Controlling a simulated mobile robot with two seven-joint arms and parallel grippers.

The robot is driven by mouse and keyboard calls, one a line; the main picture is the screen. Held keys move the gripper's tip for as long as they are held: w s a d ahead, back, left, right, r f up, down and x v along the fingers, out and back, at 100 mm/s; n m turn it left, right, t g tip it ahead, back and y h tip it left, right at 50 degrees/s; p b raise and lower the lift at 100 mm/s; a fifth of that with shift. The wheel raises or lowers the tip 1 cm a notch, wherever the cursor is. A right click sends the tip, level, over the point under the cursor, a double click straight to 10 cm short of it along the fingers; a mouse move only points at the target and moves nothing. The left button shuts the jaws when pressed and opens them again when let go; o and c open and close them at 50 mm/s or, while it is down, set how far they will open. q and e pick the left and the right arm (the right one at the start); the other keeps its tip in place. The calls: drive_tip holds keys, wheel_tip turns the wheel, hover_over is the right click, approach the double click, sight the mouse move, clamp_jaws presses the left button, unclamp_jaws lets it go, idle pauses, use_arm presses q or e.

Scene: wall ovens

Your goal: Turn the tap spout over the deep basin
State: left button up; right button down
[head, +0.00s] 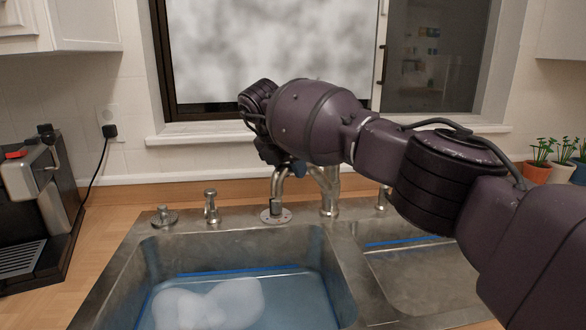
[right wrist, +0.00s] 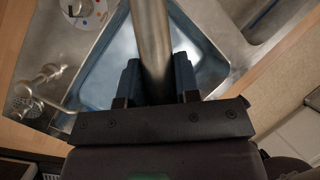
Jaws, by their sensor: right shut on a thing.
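The metal tap (head: 329,192) stands on the sink's rear ledge in the head view, its upper part hidden behind my right arm. My right gripper (head: 290,168) is at the tap, mostly hidden by its own wrist. In the right wrist view, the tap spout (right wrist: 152,45) runs between the blue fingers of my right gripper (right wrist: 158,80), which is shut on it. The left basin (head: 335,283) is large, with bluish water and white foam. The right basin (head: 420,285) is partly hidden by my arm. My left gripper is not in view.
Metal fittings (head: 211,206) stand on the ledge left of the tap. A coffee machine (head: 40,200) is on the left counter, its cord running to a wall socket. Potted plants (head: 537,172) stand at the right. A window is behind the sink.

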drive_tip(key=c, duration=0.8)
unclamp_jaws()
drive_tip(key=shift+c, duration=0.2)
drive_tip(key=shift+r, duration=0.1)
drive_tip(key=v, duration=1)
drive_tip(key=shift+r, duration=0.3)
drive_tip(key=shift+s, duration=0.15)
